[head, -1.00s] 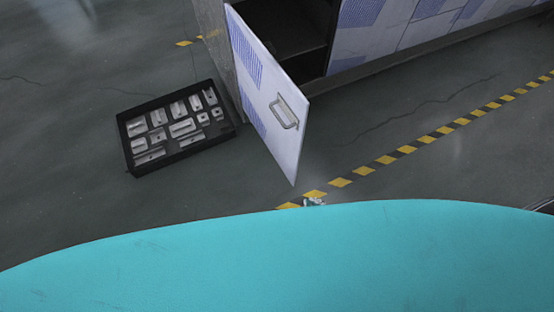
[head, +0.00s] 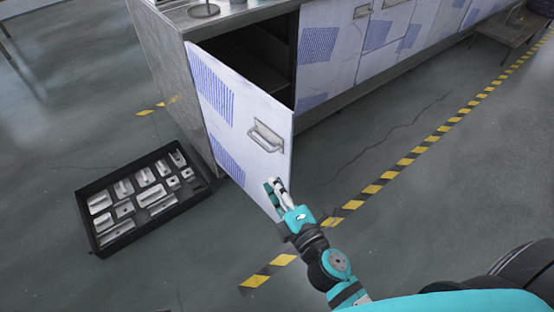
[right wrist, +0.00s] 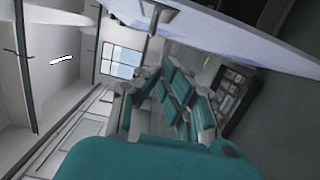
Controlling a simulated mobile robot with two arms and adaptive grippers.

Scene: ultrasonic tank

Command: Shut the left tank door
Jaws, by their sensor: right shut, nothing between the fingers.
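The left tank door (head: 218,123) is white with blue patterned patches and stands open, with the dark inside of the cabinet (head: 262,55) showing behind it. Its metal handle (head: 265,138) is near its free edge, on the face toward me. My right gripper (head: 274,184) is shut and empty, below the handle and in front of the door's lower free corner in the head view. Contact with the door cannot be told. In the right wrist view the fingers (right wrist: 178,75) point away, with the door (right wrist: 235,38) above them and the handle (right wrist: 155,14) at the top. My left gripper is not in view.
A black tray (head: 97,247) with several metal parts lies on the floor left of the door. The other cabinet fronts (head: 335,50) are closed. Yellow-black floor tape (head: 400,165) runs along the cabinets. The floor right of the door is clear.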

